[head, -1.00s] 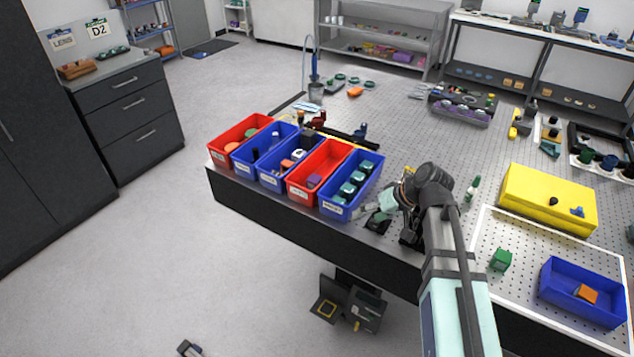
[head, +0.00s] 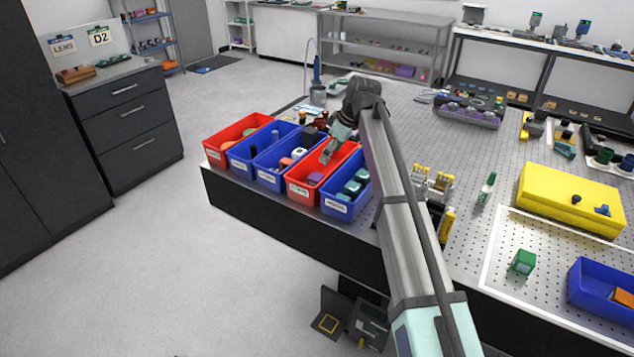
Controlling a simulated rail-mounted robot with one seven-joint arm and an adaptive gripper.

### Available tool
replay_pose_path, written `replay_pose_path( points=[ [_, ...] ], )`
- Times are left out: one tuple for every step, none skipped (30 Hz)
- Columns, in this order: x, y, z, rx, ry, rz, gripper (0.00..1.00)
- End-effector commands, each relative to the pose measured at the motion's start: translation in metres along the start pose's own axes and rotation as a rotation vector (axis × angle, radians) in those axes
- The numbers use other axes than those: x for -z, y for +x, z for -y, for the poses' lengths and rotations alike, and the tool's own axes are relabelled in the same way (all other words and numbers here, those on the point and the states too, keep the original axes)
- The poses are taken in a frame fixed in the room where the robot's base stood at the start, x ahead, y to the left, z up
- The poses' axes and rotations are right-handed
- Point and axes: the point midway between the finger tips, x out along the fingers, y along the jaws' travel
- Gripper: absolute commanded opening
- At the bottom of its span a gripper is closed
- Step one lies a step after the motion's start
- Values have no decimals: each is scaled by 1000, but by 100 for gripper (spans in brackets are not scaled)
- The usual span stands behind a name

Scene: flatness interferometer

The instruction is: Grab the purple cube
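The purple cube (head: 315,179) lies in the front part of the second red bin (head: 299,192), between two blue bins. My gripper (head: 326,157) hangs over the back part of this same bin, behind the cube and apart from it in the picture. Its fingers are small and dark here, and I cannot tell whether they are open or shut. Nothing is visibly held. My arm comes in from the lower right.
Blue bins (head: 339,208) and another red bin (head: 222,157) stand in the same row along the table edge. A green cube (head: 523,262), a yellow box (head: 570,201) and a blue tray (head: 590,299) holding an orange block are at the right.

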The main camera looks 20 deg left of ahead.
Motion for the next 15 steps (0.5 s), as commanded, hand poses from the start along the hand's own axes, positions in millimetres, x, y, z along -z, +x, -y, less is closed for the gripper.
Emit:
replay_pose_path(
  points=[
    [0, 9, 1, 2, 0, 2, 76],
    [0, 15, 1, 2, 1, 1, 76],
    [0, 23, 1, 3, 1, 2, 76],
    [0, 29, 1, 2, 2, 1, 76],
    [0, 35, 0, 1, 2, 1, 76],
    [0, 43, 0, 2, 2, 2, 76],
    [0, 48, 0, 2, 2, 1, 76],
    [0, 53, 0, 1, 2, 1, 76],
    [0, 59, 0, 1, 2, 1, 76],
    [0, 64, 0, 2, 2, 1, 76],
    [0, 68, 0, 1, 2, 1, 76],
    [0, 71, 0, 0, 2, 0, 76],
    [0, 74, 0, 0, 2, -1, 76],
    [0, 76, 0, 0, 2, -1, 76],
    [0, 78, 0, 0, 2, -1, 76]
  ],
)
